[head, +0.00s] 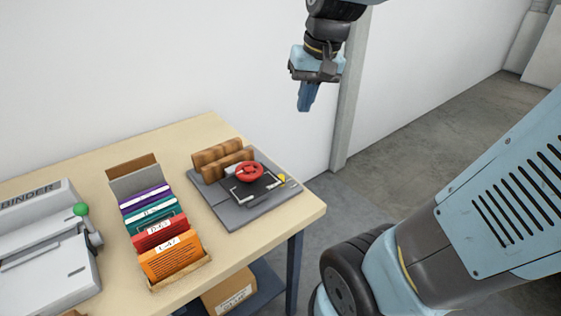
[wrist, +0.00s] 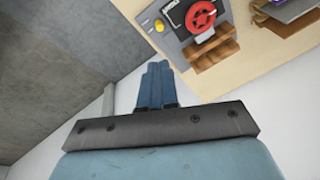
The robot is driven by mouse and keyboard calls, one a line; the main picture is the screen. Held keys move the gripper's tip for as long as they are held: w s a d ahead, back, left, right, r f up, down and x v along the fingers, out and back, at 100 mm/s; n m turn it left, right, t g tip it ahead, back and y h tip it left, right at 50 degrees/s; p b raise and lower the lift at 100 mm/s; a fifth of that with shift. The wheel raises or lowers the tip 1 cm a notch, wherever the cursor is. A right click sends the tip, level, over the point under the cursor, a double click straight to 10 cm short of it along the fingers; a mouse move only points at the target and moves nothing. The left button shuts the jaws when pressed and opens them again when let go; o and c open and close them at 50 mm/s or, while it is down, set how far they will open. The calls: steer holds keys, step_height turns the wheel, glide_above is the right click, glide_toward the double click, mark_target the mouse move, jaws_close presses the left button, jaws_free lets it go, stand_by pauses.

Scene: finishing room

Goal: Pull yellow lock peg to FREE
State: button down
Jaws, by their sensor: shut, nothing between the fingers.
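The yellow lock peg (head: 282,179) is at the right side of a grey fixture (head: 232,214) on the table. It also shows in the wrist view (wrist: 159,25), small, near the top. A red handwheel (head: 249,171) sits on the fixture beside the peg. Any lettering by the peg is too small to read. My gripper (head: 305,106) is raised in the air above and behind the table's right end, apart from the fixture. Its blue fingers (wrist: 154,70) are together and empty.
Two brown wooden blocks (head: 222,160) stand at the fixture's back left. A box of coloured folders (head: 168,250) and a grey binder machine (head: 40,245) stand further left. The table's right edge (head: 312,220) is close to the fixture. A wall runs behind.

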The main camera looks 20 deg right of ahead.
steer(key=w+d+f+m+g, duration=0.2)
steer(key=w+f+g, duration=0.4)
steer(key=w+f, duration=0.9)
steer(key=shift+w+d+m+y, duration=0.15)
steer(key=shift+w+m+y, duration=0.15)
steer(key=shift+w+m, duration=0.75)
steer(key=shift+w+f, duration=0.15)
steer(key=x, duration=0.9)
steer(key=shift+s+f, duration=0.25)
steer(key=shift+f, duration=0.1)
steer(key=s, duration=0.1)
steer(key=s+a, duration=0.1)
steer(key=shift+s+a, duration=0.35)
steer(key=shift+s, duration=0.05)
steer(key=shift+s+a, duration=0.2)
steer(key=shift+s, duration=0.2)
